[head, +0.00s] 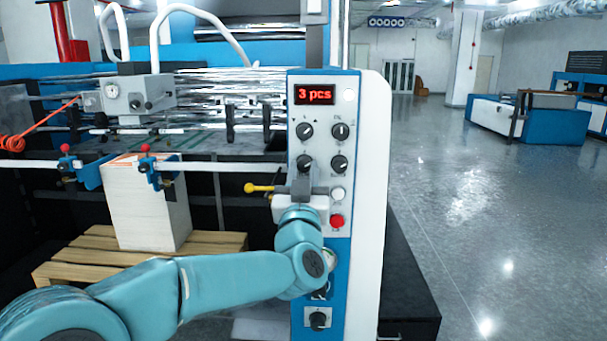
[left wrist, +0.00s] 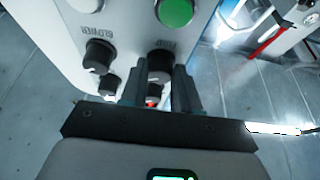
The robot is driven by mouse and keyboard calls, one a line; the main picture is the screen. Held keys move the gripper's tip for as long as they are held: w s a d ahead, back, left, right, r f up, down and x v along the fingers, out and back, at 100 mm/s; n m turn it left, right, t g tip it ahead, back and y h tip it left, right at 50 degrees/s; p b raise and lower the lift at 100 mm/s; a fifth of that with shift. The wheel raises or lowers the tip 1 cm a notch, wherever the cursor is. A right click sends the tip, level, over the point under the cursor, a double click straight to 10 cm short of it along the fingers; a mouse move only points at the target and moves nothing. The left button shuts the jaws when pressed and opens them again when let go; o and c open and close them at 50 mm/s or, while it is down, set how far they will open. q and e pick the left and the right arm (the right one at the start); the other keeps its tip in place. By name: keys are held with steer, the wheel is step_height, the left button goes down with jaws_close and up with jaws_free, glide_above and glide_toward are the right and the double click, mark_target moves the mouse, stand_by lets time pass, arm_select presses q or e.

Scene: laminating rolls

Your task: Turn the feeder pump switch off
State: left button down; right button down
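The pump switch is a black knob (left wrist: 160,66) under a label that seems to read PUMP in the left wrist view. The two dark fingers of my left gripper (left wrist: 158,80) stand apart on either side of its lower part, with a gap between them. I cannot tell whether they touch the knob. In the head view my left gripper (head: 302,186) is in front of the control panel (head: 358,200), just below two rows of black knobs. The arm hides part of the panel. My right gripper is not in view.
A blower knob (left wrist: 98,57) and a green button (left wrist: 174,11) are close by. The panel has a red button (head: 337,221) and a display (head: 315,94) reading 3 pcs. A paper stack (head: 150,210) is on a pallet (head: 75,258) at left. Open floor (head: 470,220) lies right.

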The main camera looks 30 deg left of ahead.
arm_select(q)
steer(key=shift+f, duration=0.1)
steer(key=n+b, duration=0.1)
steer(key=n+g+y+b, duration=0.1)
steer(key=n, duration=0.1)
steer(key=shift+w+d+f+y, duration=0.1)
steer(key=shift+y, duration=0.2)
steer(key=n+g+y+b, duration=0.1)
steer(key=n, duration=0.3)
steer(key=shift+d+g+b, duration=0.1)
steer(key=shift+g+b, duration=0.25)
steer(key=shift+g, duration=0.05)
steer(key=n, duration=0.2)
steer(key=n+g+y, duration=0.1)
steer(key=n, duration=0.1)
steer(key=shift+w+d+r+g, duration=0.1)
steer(key=shift+r+g, duration=0.1)
steer(key=shift+g, duration=0.1)
steer(key=shift+d+r+n+g, duration=0.1)
steer(key=shift+n+g, duration=0.45)
steer(key=shift+n, duration=0.8)
steer(key=shift+r+n+g, duration=0.1)
steer(key=shift+n+g, duration=0.45)
steer(key=shift+n, duration=0.8)
steer(key=c, duration=0.8)
jaws_free()
steer(key=shift+w, duration=0.1)
